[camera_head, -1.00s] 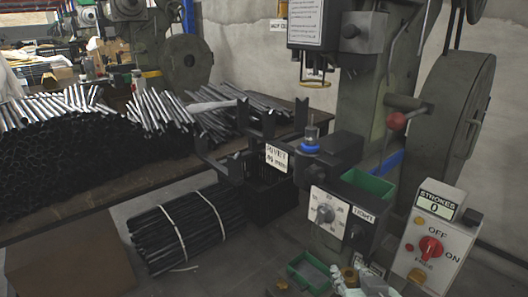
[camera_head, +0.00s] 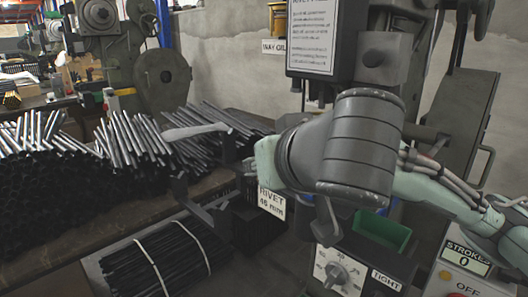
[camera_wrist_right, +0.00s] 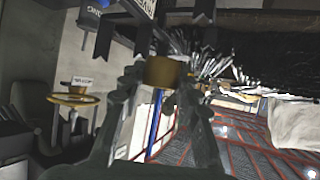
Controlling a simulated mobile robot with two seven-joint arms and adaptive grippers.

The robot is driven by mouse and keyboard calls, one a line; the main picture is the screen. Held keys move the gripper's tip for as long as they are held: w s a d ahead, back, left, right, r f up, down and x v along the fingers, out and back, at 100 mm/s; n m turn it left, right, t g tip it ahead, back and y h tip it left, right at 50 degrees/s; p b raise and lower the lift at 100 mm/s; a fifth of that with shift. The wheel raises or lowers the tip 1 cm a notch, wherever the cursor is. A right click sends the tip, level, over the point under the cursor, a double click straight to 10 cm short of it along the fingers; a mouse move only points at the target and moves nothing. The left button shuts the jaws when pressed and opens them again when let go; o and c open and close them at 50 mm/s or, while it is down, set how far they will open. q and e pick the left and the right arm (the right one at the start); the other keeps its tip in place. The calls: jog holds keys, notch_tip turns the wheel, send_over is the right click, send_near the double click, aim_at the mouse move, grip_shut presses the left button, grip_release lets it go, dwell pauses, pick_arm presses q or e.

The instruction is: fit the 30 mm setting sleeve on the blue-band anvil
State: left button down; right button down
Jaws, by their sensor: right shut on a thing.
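My right gripper (camera_wrist_right: 164,84) is shut on a short brass-coloured sleeve (camera_wrist_right: 165,71), seen between its fingers in the right wrist view. The sleeve appears apart from the anvil. In the head view my arm hides the anvil. My left gripper is not in view.
The press head with a notice (camera_head: 312,35) stands above my arm. A "RIVET 46 mm" label (camera_head: 271,202), a dial box (camera_head: 338,273), a green tray (camera_head: 382,230) and a strokes counter box (camera_head: 466,262) are close by. Dark rod bundles (camera_head: 160,262) lie left.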

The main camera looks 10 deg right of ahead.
jog(key=shift+w+d+r, duration=0.1)
jog(key=shift+w+d, duration=1.1)
jog(key=shift+d, duration=0.5)
jog(key=shift+w+d+r, duration=0.1)
jog(key=shift+w+d, duration=1.15)
jog(key=shift+d, duration=0.45)
jog(key=shift+w+d+r, duration=0.1)
jog(key=shift+w+d, duration=1.1)
jog(key=shift+d, duration=0.5)
jog(key=shift+w+d+f, duration=0.1)
jog(key=shift+w+d, duration=0.05)
jog(key=shift+f, duration=0.15)
jog(key=shift+f+b, duration=0.3)
jog(key=shift+f, duration=0.85)
jog(key=shift+f+b, duration=0.15)
jog(key=shift+b, duration=0.15)
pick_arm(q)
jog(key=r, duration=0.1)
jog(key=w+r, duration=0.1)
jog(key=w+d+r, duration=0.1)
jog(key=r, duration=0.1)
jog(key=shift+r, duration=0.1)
